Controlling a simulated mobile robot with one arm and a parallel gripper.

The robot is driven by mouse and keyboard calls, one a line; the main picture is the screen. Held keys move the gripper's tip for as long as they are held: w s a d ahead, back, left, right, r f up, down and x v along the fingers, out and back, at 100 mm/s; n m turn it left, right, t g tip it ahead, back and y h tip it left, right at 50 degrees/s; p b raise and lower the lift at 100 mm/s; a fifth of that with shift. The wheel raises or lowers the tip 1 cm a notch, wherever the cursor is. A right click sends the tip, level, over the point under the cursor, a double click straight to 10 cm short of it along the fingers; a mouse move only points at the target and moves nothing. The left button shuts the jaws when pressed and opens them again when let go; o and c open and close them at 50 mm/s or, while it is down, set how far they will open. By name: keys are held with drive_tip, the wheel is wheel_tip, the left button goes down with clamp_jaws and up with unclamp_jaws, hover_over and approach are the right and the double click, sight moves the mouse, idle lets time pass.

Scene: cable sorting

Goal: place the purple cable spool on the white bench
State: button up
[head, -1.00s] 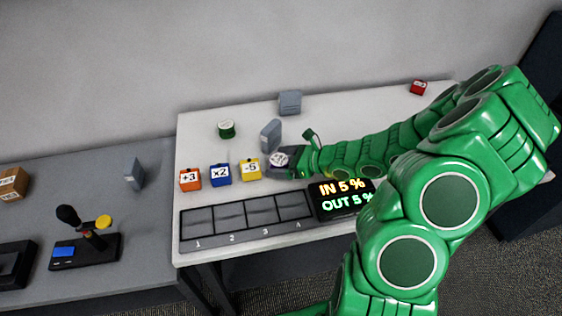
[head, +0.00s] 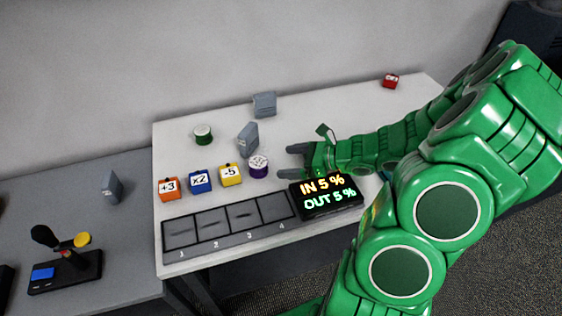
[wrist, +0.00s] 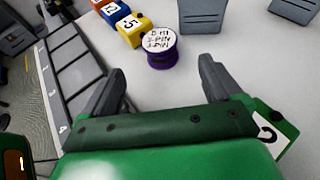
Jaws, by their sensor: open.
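The purple cable spool (head: 258,167) stands upright on the white bench (head: 320,114), just right of the yellow -5 block. Its white top carries dark lettering, and it also shows in the wrist view (wrist: 161,46). My gripper (head: 290,162) is open and empty, a short way to the right of the spool and apart from it. In the wrist view my gripper's two grey fingers (wrist: 160,78) are spread wide, with the spool beyond their tips and nothing between them.
Orange (head: 168,188), blue (head: 200,181) and yellow (head: 231,174) blocks stand left of the spool. A green spool (head: 203,135) and grey pieces (head: 248,138) stand behind. A slotted tray (head: 228,226) and display (head: 327,195) lie in front.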

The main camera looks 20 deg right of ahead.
drive_tip(key=shift+s+d+r, duration=0.3)
drive_tip(key=shift+s+d, duration=0.1)
drive_tip(key=shift+d, duration=0.15)
drive_tip(key=s+a+r+n+g+h, duration=0.2)
drive_tip(key=s+a+r+n+g, duration=0.75)
drive_tip(key=s+a+n, duration=0.5)
drive_tip(key=s+d+r+n+h, duration=0.3)
drive_tip(key=s+n+h, duration=0.1)
drive_tip(key=s, duration=0.3)
drive_tip(key=s+d+r+n+h, duration=0.3)
drive_tip(key=s+n+h, duration=0.2)
drive_tip(key=s+n, duration=0.1)
drive_tip(key=shift+s+d+r, duration=0.35)
drive_tip(key=shift+s+r, duration=0.05)
drive_tip(key=shift+s, duration=0.2)
